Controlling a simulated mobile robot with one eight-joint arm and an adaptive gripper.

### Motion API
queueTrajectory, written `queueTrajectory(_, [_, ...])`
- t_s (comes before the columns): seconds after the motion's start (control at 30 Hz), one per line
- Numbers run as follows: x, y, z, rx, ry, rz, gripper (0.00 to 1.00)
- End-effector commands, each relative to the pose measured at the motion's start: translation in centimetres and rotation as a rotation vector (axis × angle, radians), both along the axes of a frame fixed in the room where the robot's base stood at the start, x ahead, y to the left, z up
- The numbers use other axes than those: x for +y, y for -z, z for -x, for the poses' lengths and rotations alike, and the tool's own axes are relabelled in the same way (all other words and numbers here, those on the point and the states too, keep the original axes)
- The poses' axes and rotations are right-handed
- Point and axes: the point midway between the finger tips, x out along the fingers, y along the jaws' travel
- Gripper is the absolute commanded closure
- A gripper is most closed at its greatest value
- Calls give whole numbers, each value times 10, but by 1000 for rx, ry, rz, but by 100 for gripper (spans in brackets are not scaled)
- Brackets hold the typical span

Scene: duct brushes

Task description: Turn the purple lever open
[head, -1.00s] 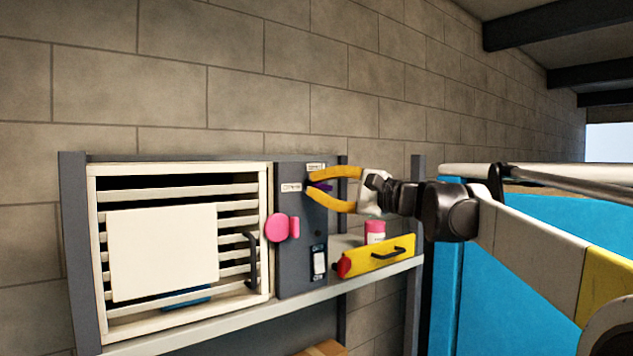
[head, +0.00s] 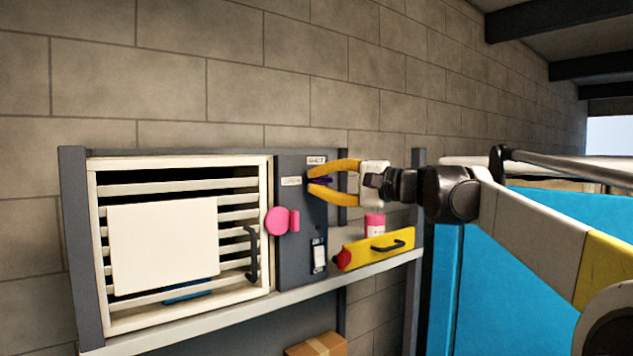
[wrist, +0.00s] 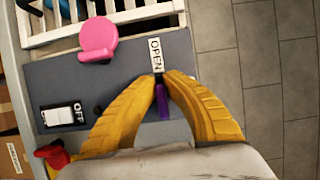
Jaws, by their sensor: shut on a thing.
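The purple lever (wrist: 162,102) is on the dark grey panel (wrist: 110,75), with its tip side near the white OPEN label (wrist: 156,55) in the wrist view. My gripper (wrist: 161,82) has yellow fingers shut on the lever, one on each side. In the head view my gripper (head: 311,180) is at the upper right of the panel (head: 290,255), and only a little purple (head: 325,181) shows between the fingers. The fingers hide part of the lever and its pivot.
A pink round knob (head: 278,221) and a white switch (head: 319,258) are on the panel. A white slatted frame (head: 180,325) stands left of it.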

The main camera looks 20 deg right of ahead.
Motion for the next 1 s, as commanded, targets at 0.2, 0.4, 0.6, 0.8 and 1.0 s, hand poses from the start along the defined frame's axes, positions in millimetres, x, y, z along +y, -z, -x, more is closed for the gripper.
queueTrajectory(0.2, [0, 0, 0, 0, 0, 0, 67])
queueTrajectory(0.4, [-1, 0, 1, 1, 0, -1, 67])
queueTrajectory(0.6, [-18, 0, 20, 1, 4, -1, 67])
queueTrajectory(0.8, [-48, 0, 54, 1, 5, -1, 67])
queueTrajectory(1.0, [-70, 0, 81, 1, 3, -1, 67])
